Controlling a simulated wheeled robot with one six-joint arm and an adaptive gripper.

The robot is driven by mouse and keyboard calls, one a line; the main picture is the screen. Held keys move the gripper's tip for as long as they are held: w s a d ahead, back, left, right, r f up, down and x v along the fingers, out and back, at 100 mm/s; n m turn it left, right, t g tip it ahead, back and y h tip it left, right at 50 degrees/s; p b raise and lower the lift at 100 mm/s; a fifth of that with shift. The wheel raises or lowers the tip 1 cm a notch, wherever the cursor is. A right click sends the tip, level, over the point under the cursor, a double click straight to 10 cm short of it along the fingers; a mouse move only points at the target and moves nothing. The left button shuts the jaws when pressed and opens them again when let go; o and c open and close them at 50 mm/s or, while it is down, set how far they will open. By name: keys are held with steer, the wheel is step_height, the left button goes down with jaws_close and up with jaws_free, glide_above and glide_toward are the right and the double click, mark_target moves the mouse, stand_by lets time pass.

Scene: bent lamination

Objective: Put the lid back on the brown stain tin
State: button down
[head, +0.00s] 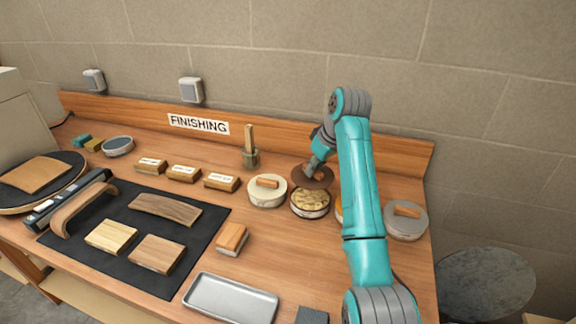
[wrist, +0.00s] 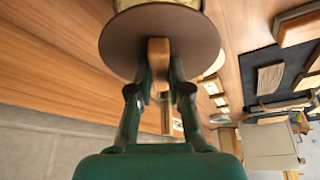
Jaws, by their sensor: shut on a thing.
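My gripper (head: 317,165) is shut on the wooden handle of a round brown lid (head: 313,178). In the wrist view the fingers (wrist: 158,75) pinch the handle, and the lid (wrist: 125,42) spreads out beyond them. In the head view the lid is just behind an uncovered tin (head: 310,204) with a mottled tan and dark top. I cannot tell whether this is the brown stain tin, or the exact height of the lid. An orange-yellow tin (head: 339,209) is mostly hidden behind my arm.
A cream tin with a wooden-handled lid (head: 267,191) stands left of the uncovered tin. A grey lidded tin (head: 406,220) stands right of my arm. A brush pot (head: 249,157) is behind left. A metal tray (head: 231,299) and black mat (head: 107,234) lie in front.

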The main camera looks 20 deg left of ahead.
steer(key=shift+a+f, duration=0.1)
steer(key=shift+f, duration=0.1)
steer(key=shift+a+f, duration=0.1)
steer(key=shift+f, duration=2.9)
steer(key=shift+f, duration=0.15)
steer(key=c, duration=0.5)
jaws_free()
steer(key=shift+c, duration=0.2)
steer(key=shift+r, duration=3.5)
